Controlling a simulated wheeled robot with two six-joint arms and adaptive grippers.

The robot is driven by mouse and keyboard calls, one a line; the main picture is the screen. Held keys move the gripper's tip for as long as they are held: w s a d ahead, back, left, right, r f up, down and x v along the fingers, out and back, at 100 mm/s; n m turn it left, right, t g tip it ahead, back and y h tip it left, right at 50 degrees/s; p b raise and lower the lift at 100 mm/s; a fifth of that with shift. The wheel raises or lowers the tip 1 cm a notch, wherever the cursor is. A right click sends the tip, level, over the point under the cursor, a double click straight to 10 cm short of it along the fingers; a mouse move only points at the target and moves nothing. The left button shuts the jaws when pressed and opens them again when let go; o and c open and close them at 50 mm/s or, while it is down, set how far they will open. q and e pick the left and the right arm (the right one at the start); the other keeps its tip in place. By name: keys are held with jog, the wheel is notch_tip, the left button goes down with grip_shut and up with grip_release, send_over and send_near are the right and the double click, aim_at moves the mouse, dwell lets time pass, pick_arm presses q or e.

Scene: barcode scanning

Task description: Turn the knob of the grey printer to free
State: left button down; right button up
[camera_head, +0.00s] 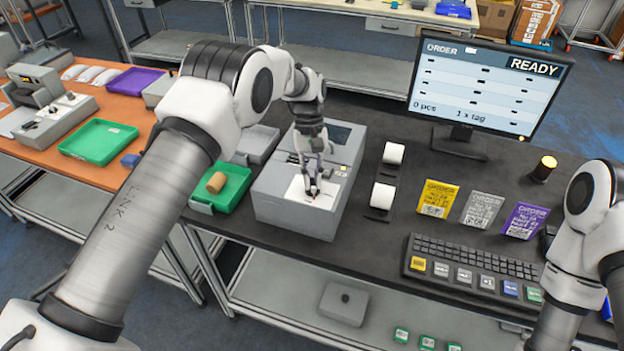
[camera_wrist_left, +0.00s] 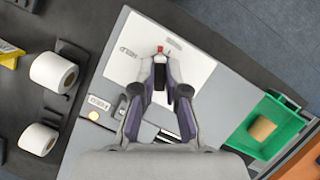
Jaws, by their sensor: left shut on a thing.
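The grey printer (camera_head: 268,200) stands on the dark table in the middle of the head view. Its body also shows in the left wrist view (camera_wrist_left: 215,95). My left gripper (camera_head: 313,190) reaches down from above onto this plate. In the left wrist view its two fingers (camera_wrist_left: 159,62) are shut around the small dark knob, just below the red mark. The fingers mostly hide the knob, so its pointing direction is unclear.
A green tray (camera_head: 237,198) with a brown roll (camera_head: 216,183) is left of the printer. White label rolls (camera_head: 383,195), order cards (camera_head: 437,198), a keyboard (camera_head: 470,262) and a monitor (camera_head: 490,82) reading READY are to the right. My right arm enters at the right edge.

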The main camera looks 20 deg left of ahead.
pick_arm(q)
jog(key=m+y, duration=0.1)
jog(key=m, duration=0.4)
jog(key=shift+d+f+g+y, duration=0.1)
jog(key=shift+f+g+y, duration=0.05)
jog(key=shift+g+y, duration=0.2)
jog(key=shift+m, duration=0.3)
jog(key=c, duration=1.2)
grip_release()
jog(key=shift+w, duration=0.1)
jog(key=v, duration=0.7)
jog(key=shift+r, duration=0.25)
jog(key=shift+d, duration=0.15)
